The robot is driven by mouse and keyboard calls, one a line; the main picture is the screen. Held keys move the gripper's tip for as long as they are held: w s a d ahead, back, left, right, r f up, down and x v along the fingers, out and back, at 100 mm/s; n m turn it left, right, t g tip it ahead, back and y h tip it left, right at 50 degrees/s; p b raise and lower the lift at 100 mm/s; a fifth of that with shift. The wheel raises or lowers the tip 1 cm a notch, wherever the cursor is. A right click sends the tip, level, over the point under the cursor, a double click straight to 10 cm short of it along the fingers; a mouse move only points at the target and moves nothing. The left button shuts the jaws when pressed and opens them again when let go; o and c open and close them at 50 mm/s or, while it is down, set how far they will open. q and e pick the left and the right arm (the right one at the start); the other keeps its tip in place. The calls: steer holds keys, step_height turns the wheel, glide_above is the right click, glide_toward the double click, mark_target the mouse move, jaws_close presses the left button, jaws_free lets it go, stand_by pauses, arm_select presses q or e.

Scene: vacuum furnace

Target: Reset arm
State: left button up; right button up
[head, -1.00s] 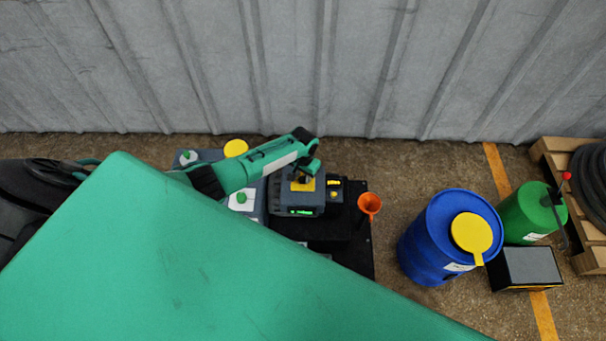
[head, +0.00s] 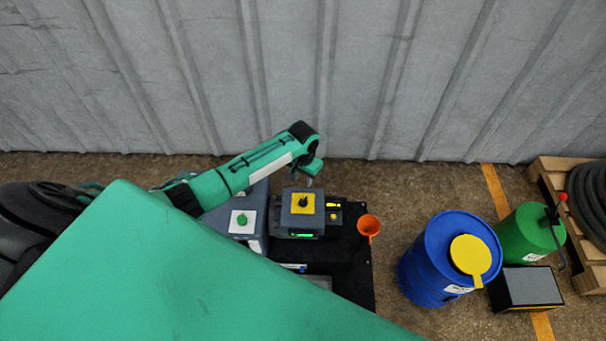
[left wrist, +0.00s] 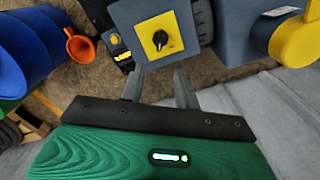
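My left arm reaches in from the left in the head view, with its gripper (head: 311,174) just on the wall side of a grey control box (head: 285,221). The box has a yellow plate (head: 303,209) with a black rotary knob (head: 303,201). In the left wrist view the two grey fingers (left wrist: 159,86) stand apart with nothing between them. The knob (left wrist: 160,40) lies beyond the fingertips, clear of them. My right gripper is not in view.
A green button (head: 241,219) sits left of the knob box. An orange funnel (head: 368,226) is to its right. A blue drum (head: 430,265), green canister (head: 525,232) and pallet (head: 553,180) stand farther right. A corrugated wall (head: 400,80) closes the back.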

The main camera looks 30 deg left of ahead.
arm_select(q)
steer(key=shift+r, duration=0.4)
